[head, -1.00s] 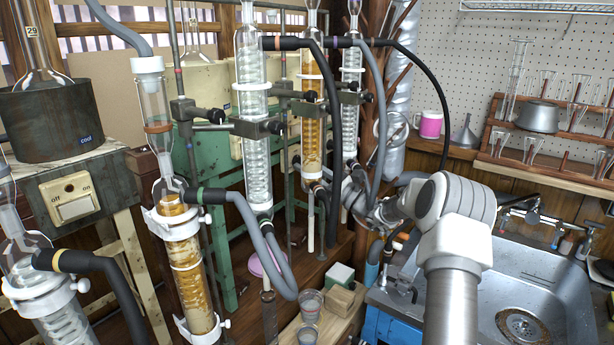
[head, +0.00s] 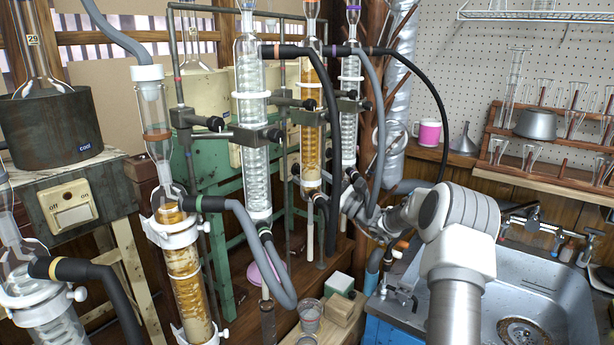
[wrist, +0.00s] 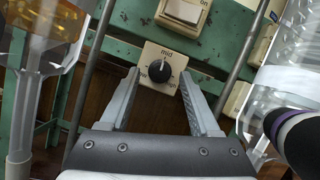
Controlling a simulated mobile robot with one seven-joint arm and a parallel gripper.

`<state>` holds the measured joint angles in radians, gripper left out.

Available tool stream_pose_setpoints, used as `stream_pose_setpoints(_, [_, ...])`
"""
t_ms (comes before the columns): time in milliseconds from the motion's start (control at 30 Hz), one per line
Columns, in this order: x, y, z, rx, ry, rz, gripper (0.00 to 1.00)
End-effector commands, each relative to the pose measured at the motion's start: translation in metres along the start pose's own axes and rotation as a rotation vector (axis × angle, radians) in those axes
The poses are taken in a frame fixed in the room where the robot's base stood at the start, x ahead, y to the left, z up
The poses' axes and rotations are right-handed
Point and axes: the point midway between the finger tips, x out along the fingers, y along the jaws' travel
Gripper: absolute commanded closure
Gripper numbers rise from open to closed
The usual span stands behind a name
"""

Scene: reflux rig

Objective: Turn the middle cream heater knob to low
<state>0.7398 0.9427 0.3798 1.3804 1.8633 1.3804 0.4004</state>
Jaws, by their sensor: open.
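A black heater knob (wrist: 160,72) sits on a small square cream plate (wrist: 150,50) in the wrist view. The plate reads "mid" at the top, with partly covered words at the lower left and lower right. The knob's pale mark appears to point up toward "mid". My gripper (wrist: 160,76) is open, with one finger on each side of the knob and clear space between each finger and it. I cannot tell how far the fingertips are from the plate. In the head view the fingers and this knob are hidden behind the glassware and hoses.
The plate is on a green frame (wrist: 220,22) with a cream switch (wrist: 184,10) above. Clear glassware (wrist: 290,75) and a dark hose (wrist: 297,135) stand close on the right, amber glassware (wrist: 45,25) on the left. In the head view, glass condensers (head: 252,130) crowd the frame.

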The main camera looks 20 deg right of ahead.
Motion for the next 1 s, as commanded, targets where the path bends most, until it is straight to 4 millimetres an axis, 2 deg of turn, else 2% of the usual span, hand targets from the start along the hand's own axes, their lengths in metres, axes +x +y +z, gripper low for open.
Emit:
stream_pose_setpoints(600, [-0.138,-0.001,0.001,0.001,0.001,-0.005,0.37])
stream_pose_setpoints(800, [-0.161,0.000,0.000,0.001,0.000,-0.002,0.37])
stream_pose_setpoints(1000, [-0.166,0.000,0.000,0.001,-0.001,-0.001,0.37])
